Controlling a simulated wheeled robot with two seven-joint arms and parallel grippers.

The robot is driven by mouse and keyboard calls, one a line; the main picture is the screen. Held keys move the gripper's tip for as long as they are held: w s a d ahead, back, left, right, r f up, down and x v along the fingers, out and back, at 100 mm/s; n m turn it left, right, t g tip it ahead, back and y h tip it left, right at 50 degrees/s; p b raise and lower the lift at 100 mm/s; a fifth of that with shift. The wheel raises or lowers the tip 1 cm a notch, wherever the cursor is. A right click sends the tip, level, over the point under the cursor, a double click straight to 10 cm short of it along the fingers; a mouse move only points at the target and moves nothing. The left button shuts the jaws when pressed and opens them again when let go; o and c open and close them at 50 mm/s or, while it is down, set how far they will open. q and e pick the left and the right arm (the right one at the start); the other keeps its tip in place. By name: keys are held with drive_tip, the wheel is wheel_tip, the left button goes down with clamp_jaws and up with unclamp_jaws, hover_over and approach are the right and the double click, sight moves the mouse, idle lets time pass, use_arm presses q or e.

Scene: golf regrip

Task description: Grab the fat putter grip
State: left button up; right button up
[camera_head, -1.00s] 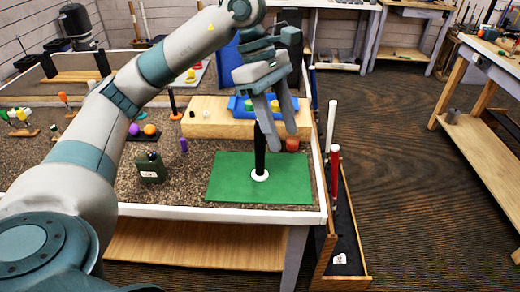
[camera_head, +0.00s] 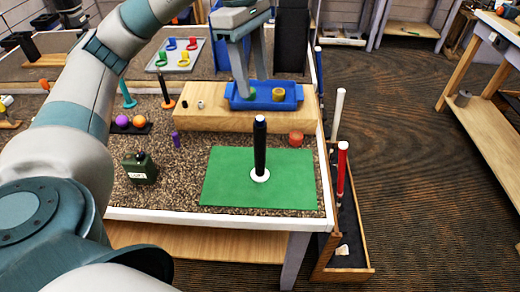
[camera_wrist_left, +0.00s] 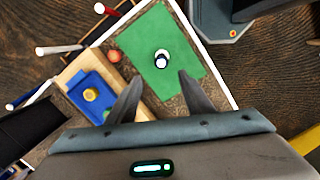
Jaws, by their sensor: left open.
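A thick black grip (camera_head: 260,147) stands upright on a white round base (camera_head: 260,175) on a green mat (camera_head: 220,180). It looks like the fat putter grip, and its top shows in the left wrist view (camera_wrist_left: 161,58). My left gripper (camera_head: 252,95) is open and empty, pointing down. In the head view its fingers overlap the blue tray behind the black grip. In the left wrist view the gripper's fingertips (camera_wrist_left: 162,78) lie either side of the line to the black grip, with clear space between. My right gripper is out of view.
A blue tray (camera_head: 240,103) sits on a wooden block (camera_head: 220,122) behind the mat. An orange-red round object (camera_head: 296,138) lies beside the mat. White (camera_head: 338,112) and red (camera_head: 342,170) grips stand at the table's right edge.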

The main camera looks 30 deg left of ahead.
sight(259, 117)
use_arm(q)
drive_tip(key=f, duration=0.3)
drive_tip(key=d+f+p, duration=0.1)
drive_tip(key=f, duration=0.3)
drive_tip(key=f+p, duration=0.1)
drive_tip(key=f, duration=0.2)
drive_tip(key=shift+d+f, duration=0.3)
drive_tip(key=shift+f, duration=0.05)
drive_tip(key=shift+w+d+f, duration=0.1)
drive_tip(key=shift+f, duration=0.6)
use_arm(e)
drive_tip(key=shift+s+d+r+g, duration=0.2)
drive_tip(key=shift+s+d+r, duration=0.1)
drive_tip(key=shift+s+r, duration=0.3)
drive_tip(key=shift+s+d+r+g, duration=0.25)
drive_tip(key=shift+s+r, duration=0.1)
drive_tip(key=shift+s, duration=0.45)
use_arm(q)
drive_tip(key=shift+p, duration=0.3)
